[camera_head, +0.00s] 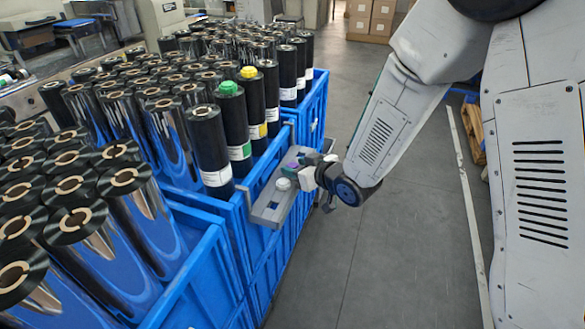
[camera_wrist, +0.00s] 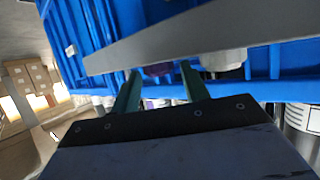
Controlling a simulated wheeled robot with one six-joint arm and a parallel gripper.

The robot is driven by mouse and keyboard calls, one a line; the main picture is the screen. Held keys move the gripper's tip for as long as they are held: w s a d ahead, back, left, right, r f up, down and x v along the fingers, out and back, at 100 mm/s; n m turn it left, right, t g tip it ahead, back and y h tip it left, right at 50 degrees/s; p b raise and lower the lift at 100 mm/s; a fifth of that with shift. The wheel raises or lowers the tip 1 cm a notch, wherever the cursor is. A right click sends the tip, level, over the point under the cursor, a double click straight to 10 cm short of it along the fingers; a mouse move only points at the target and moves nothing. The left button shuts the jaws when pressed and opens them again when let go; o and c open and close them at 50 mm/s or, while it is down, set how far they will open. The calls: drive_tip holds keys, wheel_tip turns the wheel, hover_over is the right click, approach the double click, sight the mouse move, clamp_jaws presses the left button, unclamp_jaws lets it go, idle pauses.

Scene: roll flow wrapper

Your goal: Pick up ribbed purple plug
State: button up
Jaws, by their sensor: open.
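The ribbed purple plug (camera_head: 291,167) sits on a narrow grey shelf (camera_head: 264,213) on the side of the blue crates, with a white plug (camera_head: 283,184) nearer the camera. In the wrist view the purple plug (camera_wrist: 157,70) shows partly below the shelf edge (camera_wrist: 190,42), between the two green fingers. My gripper (camera_wrist: 160,74) is open, its fingers apart on either side of the plug, with no clear contact visible. In the head view my gripper (camera_head: 307,165) is at the shelf, and its fingers are small and partly hidden there.
Blue crates (camera_head: 207,238) full of upright dark film rolls stand to the left. One roll carries a green plug (camera_head: 228,88), another a yellow plug (camera_head: 248,72). The white plug (camera_wrist: 222,61) is close beside my right finger in the wrist view. The floor (camera_head: 400,240) right of the crates is clear.

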drive_tip(key=c, duration=0.7)
drive_tip(key=shift+c, duration=0.2)
drive_tip(key=shift+r, duration=0.15)
